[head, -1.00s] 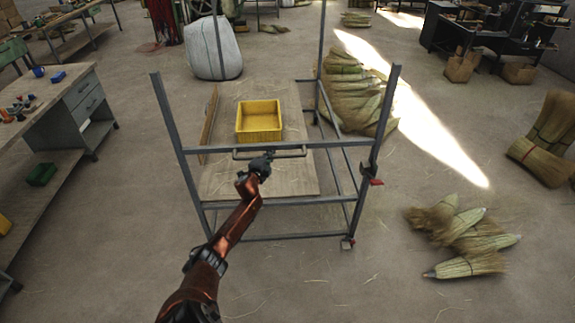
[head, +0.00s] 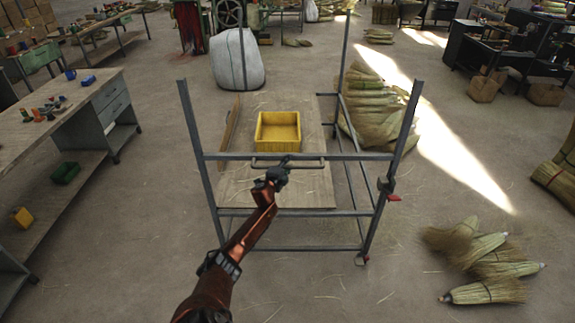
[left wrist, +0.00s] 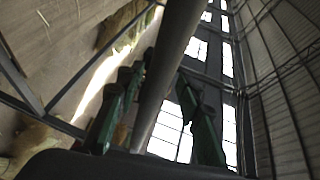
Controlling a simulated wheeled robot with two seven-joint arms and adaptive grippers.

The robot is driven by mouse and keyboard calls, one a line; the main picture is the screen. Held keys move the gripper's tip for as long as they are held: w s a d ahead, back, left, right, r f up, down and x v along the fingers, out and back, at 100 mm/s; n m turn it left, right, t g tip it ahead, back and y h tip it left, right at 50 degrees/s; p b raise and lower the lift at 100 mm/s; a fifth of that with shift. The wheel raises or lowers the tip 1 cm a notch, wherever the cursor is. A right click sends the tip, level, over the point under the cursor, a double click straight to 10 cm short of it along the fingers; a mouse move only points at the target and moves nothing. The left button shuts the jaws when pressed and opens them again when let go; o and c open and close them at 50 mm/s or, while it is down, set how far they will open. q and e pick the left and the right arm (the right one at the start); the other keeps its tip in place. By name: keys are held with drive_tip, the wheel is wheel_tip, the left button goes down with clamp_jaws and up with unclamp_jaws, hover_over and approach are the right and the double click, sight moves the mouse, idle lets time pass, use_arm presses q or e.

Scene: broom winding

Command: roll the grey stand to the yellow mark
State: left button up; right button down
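The grey stand (head: 219,213) is an upright metal frame with tall corner posts, a wooden lower board and small wheels with red parts at the right. A yellow bin (head: 278,142) shows within its frame. My left gripper (head: 283,168) is at the stand's near handle bar (head: 310,160). In the left wrist view the grey bar (left wrist: 178,65) runs between the green fingers (left wrist: 160,100), which close in on both sides of it. My right gripper is out of view. No yellow mark on the floor can be made out.
A workbench (head: 95,90) stands at the left. A pile of brooms (head: 372,110) lies just behind the stand's right side, and loose brooms (head: 485,265) lie at the front right. A white sack (head: 238,65) stands behind. Bare floor lies between stand and bench.

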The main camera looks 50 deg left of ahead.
use_arm(q)
drive_tip(key=shift+f, duration=0.1)
drive_tip(key=shift+s+d, duration=0.15)
drive_tip(key=shift+s, duration=0.25)
drive_tip(key=v, duration=1.1)
